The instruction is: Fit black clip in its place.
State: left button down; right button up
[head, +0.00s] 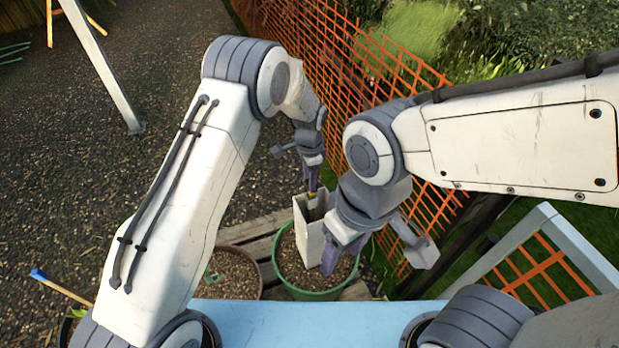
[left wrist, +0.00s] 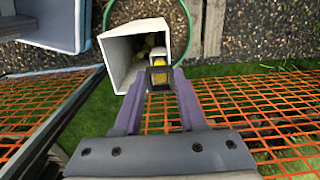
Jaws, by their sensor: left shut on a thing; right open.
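A white square tube (head: 307,232) stands in a green-rimmed pot of soil. In the left wrist view its open mouth (left wrist: 118,52) faces me, with yellow things deep inside. My left gripper (head: 312,188) is above the tube's mouth. In the left wrist view, the left gripper (left wrist: 160,80) is shut on a small dark piece, seemingly the black clip (left wrist: 159,75), at the tube's near right rim. Yellow shows through or beside it. I cannot tell whether the clip touches the rim. My right gripper (head: 342,254) is open, with its purple fingers beside the tube's right side.
The green-rimmed pot (head: 309,294) stands on wooden slats beside a brown pot (head: 234,272) of soil. Orange mesh fence (head: 345,75) runs close behind and to the right. A light blue surface (head: 290,320) lies in front. Open gravel is at the left.

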pick_arm(q)
jog(key=shift+f, duration=0.3)
jog(key=shift+f+b, duration=0.95)
jog(key=shift+f, duration=0.5)
jog(key=shift+f+b, duration=0.35)
jog(key=shift+f, duration=0.2)
jog(key=shift+c, duration=2)
grip_release()
